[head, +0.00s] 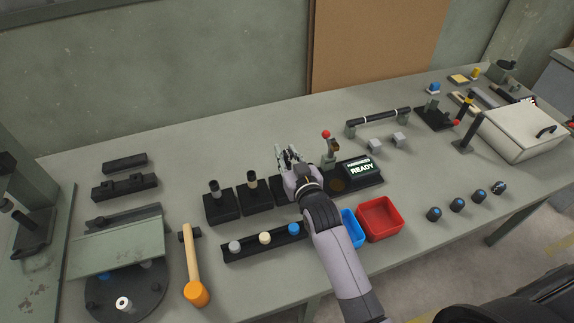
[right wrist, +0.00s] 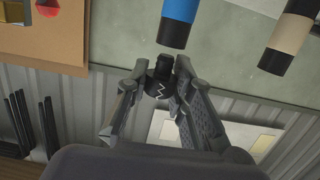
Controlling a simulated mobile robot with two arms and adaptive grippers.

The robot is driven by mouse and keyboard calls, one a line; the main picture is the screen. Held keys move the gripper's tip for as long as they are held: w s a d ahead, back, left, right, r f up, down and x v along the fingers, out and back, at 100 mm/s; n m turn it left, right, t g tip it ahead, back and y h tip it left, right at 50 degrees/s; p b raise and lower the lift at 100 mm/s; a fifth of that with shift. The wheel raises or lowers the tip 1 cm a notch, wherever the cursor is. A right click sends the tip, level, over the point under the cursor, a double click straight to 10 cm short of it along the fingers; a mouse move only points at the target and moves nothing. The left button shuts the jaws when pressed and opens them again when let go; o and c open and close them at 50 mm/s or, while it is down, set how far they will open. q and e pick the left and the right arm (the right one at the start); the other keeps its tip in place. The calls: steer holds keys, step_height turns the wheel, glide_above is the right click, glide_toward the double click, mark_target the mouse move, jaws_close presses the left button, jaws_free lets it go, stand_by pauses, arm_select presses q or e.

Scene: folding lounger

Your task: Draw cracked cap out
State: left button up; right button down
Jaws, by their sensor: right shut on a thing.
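In the right wrist view the cracked cap (right wrist: 157,88) is dark with a white zigzag line. My right gripper (right wrist: 160,78) is shut on it, one finger on each side. A narrower black stub (right wrist: 163,63) shows at the cap's far end. A blue post with a black end (right wrist: 178,22) is close beyond it; I cannot tell whether they touch. A beige post with a black end (right wrist: 290,38) is further right. In the head view my right gripper (head: 288,155) is over the row of black blocks and hides the cap. My left gripper is not in view.
Two black blocks with posts (head: 220,207) (head: 254,195) stand left of my gripper. A rack (head: 268,247) holds grey, cream and blue caps. A blue bin (head: 352,230) and red bin (head: 380,228) lie right of my forearm. A red-topped lever (head: 328,148) and READY screen (head: 361,168) are close by.

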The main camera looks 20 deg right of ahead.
steer(key=shift+r+p, duration=0.9)
steer(key=shift+p, duration=0.05)
